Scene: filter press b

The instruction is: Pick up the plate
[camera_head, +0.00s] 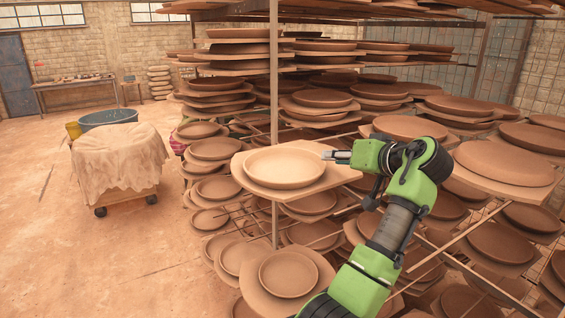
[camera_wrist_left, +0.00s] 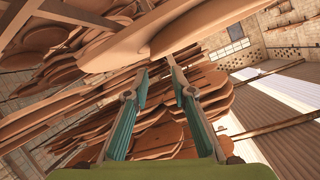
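A pale round clay plate (camera_head: 284,169) lies flat on a wooden board (camera_head: 334,179) that sticks out from the rack at mid height. My left gripper (camera_head: 328,155) is at the plate's right rim, seen side-on in the head view. Whether it touches the rim is unclear. In the left wrist view its two teal fingers (camera_wrist_left: 156,63) stand apart with nothing clearly held between them. A light clay edge, apparently the plate with its board (camera_wrist_left: 115,54), crosses just beyond the fingertips. My right gripper is in neither view.
A metal rack with an upright post (camera_head: 274,75) holds many boards of clay plates above, below and behind. Another plate (camera_head: 289,273) lies on a lower board. A cloth-covered cart (camera_head: 119,160) stands left.

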